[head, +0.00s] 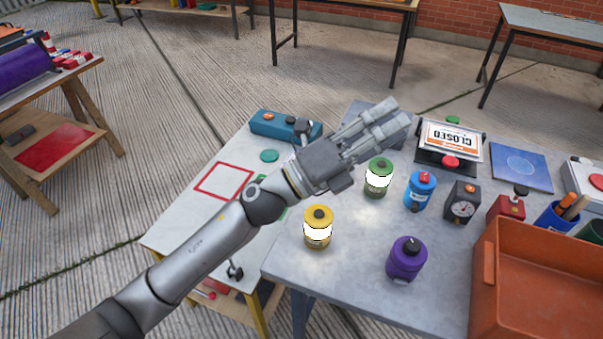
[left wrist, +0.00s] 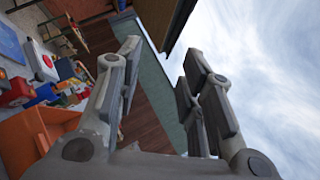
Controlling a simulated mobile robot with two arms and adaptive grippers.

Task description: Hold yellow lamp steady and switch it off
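The yellow lamp (head: 317,228) stands upright on the grey table, with a dark knob on top and a bright glowing band. My left gripper (head: 385,128) is above the table, beyond the yellow lamp and up to its right, not touching it. In the left wrist view its fingers (left wrist: 160,85) are spread apart with nothing between them. A green lamp (head: 378,178), also glowing, stands just below the gripper in the picture. My right gripper is not in view.
Near the yellow lamp are a purple lamp (head: 406,259), a blue lamp (head: 420,190) and a dark dial box (head: 462,202). An orange crate (head: 540,285) fills the right front. A white table (head: 170,235) adjoins on the left. Bare tabletop surrounds the yellow lamp.

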